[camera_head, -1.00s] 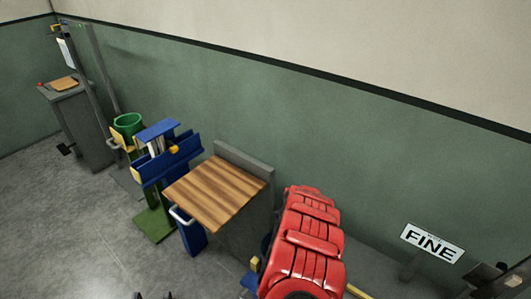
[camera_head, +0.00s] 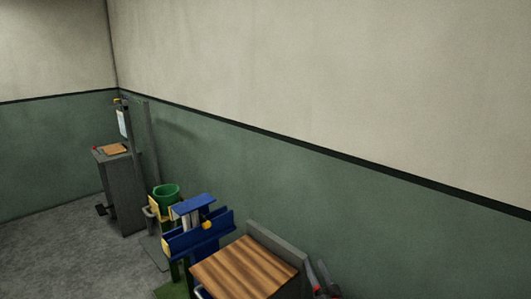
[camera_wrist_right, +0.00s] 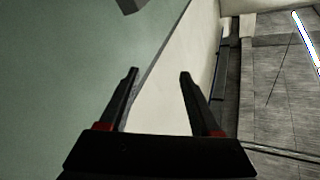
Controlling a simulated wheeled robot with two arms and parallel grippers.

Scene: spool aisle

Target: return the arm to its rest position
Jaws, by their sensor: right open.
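My right gripper (camera_wrist_right: 158,100) shows in the right wrist view with its two dark fingers spread apart. The fingers have red bands at their bases, and nothing is between them. In the head view, dark finger-like tips with bits of red, which look like my right gripper (camera_head: 322,276), show at the bottom edge, just right of the wood-topped stand (camera_head: 245,265). The rest of the right arm is out of the head view. My left gripper is not in view.
A grey cabinet (camera_head: 122,190) stands near the corner. The green and cream wall (camera_head: 400,225) runs behind them. Grey floor (camera_head: 70,250) lies clear at left.

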